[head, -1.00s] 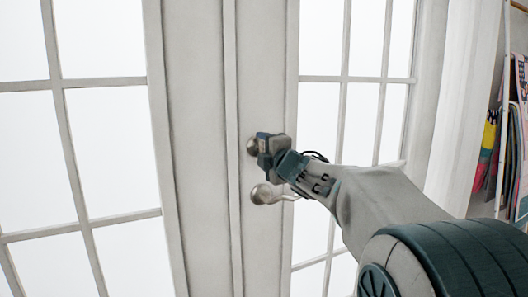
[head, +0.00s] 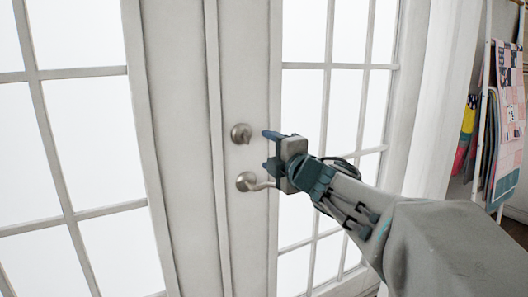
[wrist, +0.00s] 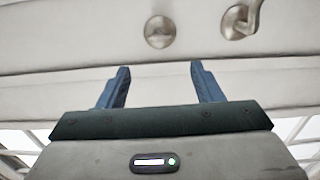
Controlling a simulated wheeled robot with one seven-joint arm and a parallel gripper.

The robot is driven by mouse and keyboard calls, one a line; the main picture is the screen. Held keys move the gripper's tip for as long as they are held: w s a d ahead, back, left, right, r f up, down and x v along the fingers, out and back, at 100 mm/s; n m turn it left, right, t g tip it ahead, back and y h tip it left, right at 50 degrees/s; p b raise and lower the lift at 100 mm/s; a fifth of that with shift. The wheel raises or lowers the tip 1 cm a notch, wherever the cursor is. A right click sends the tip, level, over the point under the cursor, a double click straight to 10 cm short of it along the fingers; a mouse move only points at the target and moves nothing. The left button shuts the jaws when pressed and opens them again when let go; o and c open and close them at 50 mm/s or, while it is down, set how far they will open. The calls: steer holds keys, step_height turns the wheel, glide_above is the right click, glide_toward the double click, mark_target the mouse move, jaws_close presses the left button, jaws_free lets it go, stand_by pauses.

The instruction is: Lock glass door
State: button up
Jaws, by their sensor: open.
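The white-framed glass door (head: 180,150) stands in front of me and looks closed. A round metal lock knob (head: 241,133) is on its stile, with a lever handle (head: 247,182) just below. My gripper (head: 268,150) is open and empty to the right of the knob, apart from it, with its fingers pointing at the door. In the wrist view, the lock knob (wrist: 159,31) lies ahead of the gap between my two blue fingers (wrist: 160,68). The lever handle (wrist: 238,22) is up and to the right there. I cannot tell the lock's turned position.
Glass panes (head: 90,130) with white bars fill both sides of the stile. A white curtain (head: 440,100) hangs at the right. Beyond it stands a rack with colourful fabrics (head: 506,115). The space left of my gripper is clear.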

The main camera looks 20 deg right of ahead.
steer(key=shift+v, duration=1)
